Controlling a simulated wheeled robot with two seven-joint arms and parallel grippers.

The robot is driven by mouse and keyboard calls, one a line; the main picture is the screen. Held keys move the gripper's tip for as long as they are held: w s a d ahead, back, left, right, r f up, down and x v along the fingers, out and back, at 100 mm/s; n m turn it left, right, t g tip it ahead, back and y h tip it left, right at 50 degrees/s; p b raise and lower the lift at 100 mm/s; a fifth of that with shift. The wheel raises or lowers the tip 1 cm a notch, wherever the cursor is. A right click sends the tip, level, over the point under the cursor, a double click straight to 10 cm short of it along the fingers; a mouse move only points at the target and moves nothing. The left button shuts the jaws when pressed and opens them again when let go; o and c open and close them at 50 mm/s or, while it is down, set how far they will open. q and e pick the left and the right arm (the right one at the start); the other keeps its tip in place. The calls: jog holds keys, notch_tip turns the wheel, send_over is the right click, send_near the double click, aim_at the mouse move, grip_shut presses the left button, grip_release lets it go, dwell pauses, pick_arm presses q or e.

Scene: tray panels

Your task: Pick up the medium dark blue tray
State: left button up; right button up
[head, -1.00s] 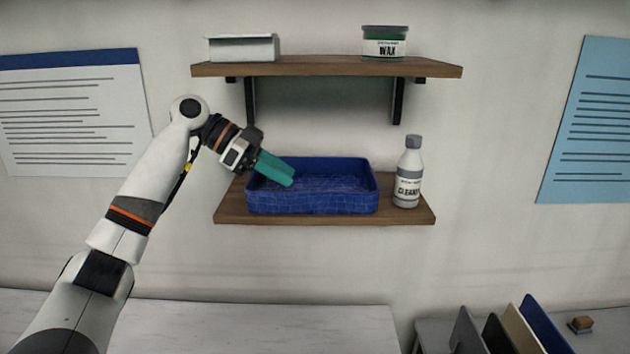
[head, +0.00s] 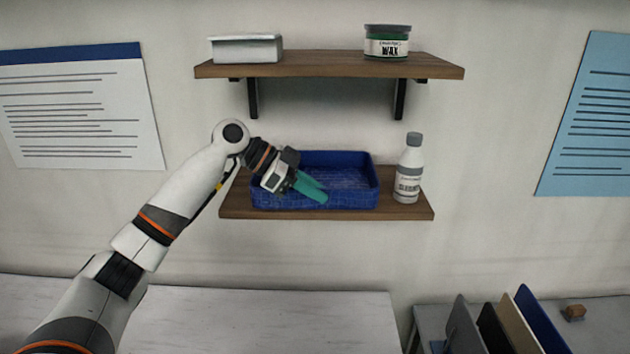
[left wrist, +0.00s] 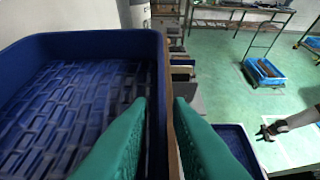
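The dark blue tray (head: 350,166) sits on the lower wooden shelf (head: 410,212), and its woven-patterned floor fills the left of the left wrist view (left wrist: 60,105). In the left wrist view the fingers (left wrist: 160,103) are apart, one on the tray's inner side and one outside the front wall. I cannot tell whether they touch it. A small dark gripper, which looks like my right one (left wrist: 268,131), shows at the right; its fingers are too small to read.
A white cleaner bottle (head: 409,170) stands right of the tray. The upper shelf (head: 330,66) holds a white box (head: 245,48) and a wax jar (head: 387,43). Upright panels (head: 535,315) stand at lower right. The pale table (head: 270,320) below is clear.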

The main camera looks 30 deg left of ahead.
pick_arm(q)
grip_shut()
